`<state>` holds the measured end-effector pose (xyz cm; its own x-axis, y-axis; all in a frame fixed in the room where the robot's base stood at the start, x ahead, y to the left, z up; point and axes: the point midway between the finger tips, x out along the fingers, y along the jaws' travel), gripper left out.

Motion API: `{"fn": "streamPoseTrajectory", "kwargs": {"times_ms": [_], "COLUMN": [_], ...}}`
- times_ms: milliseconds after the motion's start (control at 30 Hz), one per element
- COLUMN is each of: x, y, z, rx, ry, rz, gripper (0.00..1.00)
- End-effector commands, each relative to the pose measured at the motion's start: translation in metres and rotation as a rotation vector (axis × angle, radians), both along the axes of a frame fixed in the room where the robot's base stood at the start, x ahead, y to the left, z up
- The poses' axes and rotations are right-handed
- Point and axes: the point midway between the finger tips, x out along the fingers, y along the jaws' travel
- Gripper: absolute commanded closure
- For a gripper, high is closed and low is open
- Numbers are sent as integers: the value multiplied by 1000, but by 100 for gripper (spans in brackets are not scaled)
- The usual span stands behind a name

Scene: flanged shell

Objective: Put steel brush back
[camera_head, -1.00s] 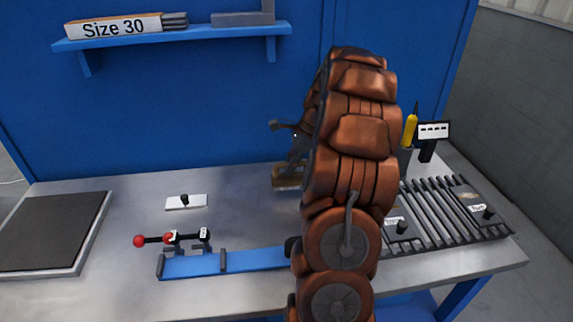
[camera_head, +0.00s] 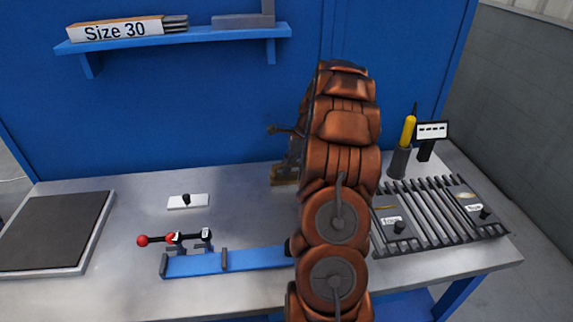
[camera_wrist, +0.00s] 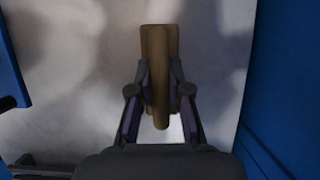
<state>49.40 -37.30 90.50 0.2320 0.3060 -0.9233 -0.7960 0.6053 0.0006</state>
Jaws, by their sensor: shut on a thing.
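My gripper (camera_wrist: 161,92) is shut on the brown wooden body of the brush (camera_wrist: 160,45), which lies lengthwise between the two fingers in the wrist view. In the head view, the brush (camera_head: 284,174) shows as a small brown block just left of my arm, low near the back of the workbench. My gripper fingers (camera_head: 293,150) are partly hidden there by my arm. I cannot tell whether the brush touches the bench. Its bristles are not clearly seen.
A slatted rack (camera_head: 436,215) with two small labelled plates lies on the right of the bench (camera_head: 240,215). Behind it stand a dark cup (camera_head: 399,163) with a yellow-handled tool and a small display (camera_head: 432,131). A blue fixture (camera_head: 190,264) with red-knobbed clamp sits front left.

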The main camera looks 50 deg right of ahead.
Motion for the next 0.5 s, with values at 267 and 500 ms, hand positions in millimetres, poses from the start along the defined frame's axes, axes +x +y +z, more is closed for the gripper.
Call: {"fn": "streamPoseTrajectory", "kwargs": {"times_ms": [267, 500], "x": [0, 0], "y": [0, 0], "z": [-2, -5], "rx": [-1, -1], "ry": [-1, -1], "rz": [0, 0], "gripper": [100, 72]}}
